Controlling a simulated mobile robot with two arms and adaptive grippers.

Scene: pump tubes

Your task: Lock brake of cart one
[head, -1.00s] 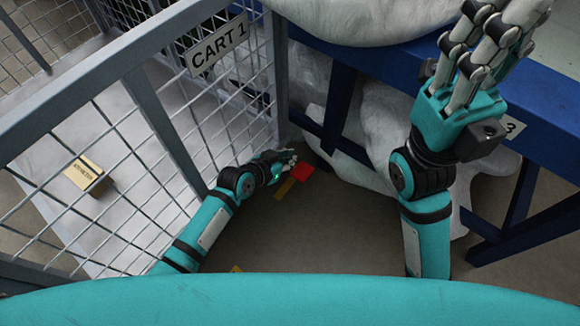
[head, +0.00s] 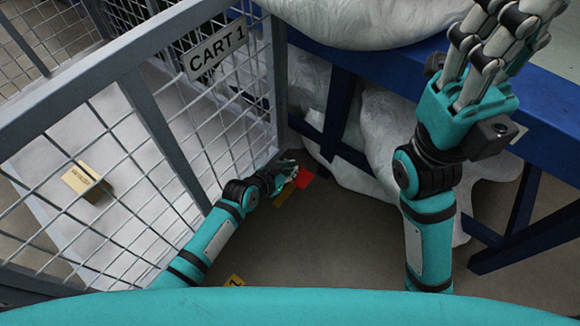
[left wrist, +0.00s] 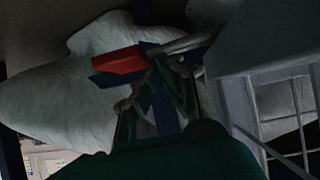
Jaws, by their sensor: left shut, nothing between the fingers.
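Cart one has a grey frame with mesh sides and a "CART 1" sign (head: 216,48). At the foot of its near corner post is a small red pedal-like piece (head: 305,177), with a brownish-yellow part (head: 285,195) beside it. In the left wrist view the red piece (left wrist: 120,60) lies just beyond the fingers. My left gripper (head: 288,169) is shut and empty, low by the corner post and close against the red piece; I cannot tell whether they touch. My right gripper (head: 508,22) is raised at the upper right, its fingers extended and apart, empty.
A small cardboard box (head: 86,181) sits on the cart's pale deck. A blue table frame (head: 420,85) with large white sacks (head: 355,20) on and below it stands at the right. A yellow floor marker (head: 235,281) lies near my body. The floor between is clear.

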